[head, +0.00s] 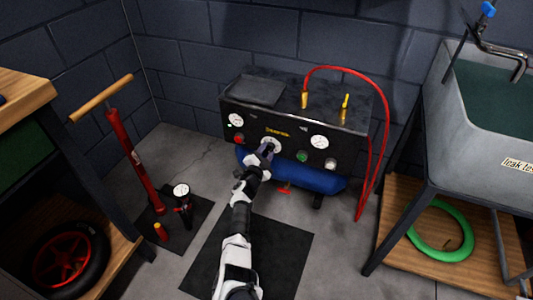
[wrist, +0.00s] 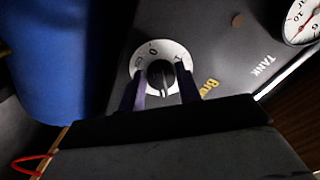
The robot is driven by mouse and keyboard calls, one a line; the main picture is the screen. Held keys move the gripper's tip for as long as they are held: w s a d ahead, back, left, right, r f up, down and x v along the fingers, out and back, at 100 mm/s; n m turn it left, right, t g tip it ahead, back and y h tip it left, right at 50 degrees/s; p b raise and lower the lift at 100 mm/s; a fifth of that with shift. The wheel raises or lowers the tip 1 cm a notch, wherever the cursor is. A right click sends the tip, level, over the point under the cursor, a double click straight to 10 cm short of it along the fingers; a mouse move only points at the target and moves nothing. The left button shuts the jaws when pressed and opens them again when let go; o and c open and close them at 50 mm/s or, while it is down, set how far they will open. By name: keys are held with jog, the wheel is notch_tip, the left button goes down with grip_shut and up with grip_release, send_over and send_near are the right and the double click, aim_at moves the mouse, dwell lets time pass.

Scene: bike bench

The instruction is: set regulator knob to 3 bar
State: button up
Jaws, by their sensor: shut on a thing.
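The regulator knob (wrist: 160,76) is black and sits in the middle of a round white dial (wrist: 178,52) with a 0 and other small marks. My gripper (wrist: 160,88) has its two dark fingers on either side of the knob, closed on it. A light pointer line shows on the knob between the fingers; I cannot tell which number it points at. In the head view my gripper (head: 266,149) reaches the front panel of the black compressor (head: 290,122) and hides most of the knob; part of the white dial (head: 276,143) shows.
Two gauges, left (head: 236,120) and right (head: 319,142), flank the dial. A blue tank (head: 318,180) lies below the panel. A red hose (head: 384,120) loops down its right side. A floor pump (head: 130,150) stands left, a sink (head: 490,130) right.

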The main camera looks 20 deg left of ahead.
jog(key=shift+r+m, duration=0.15)
jog(key=shift+m, duration=1.25)
jog(key=shift+w, duration=0.1)
jog(key=o, duration=1)
jog(key=shift+c, duration=0.2)
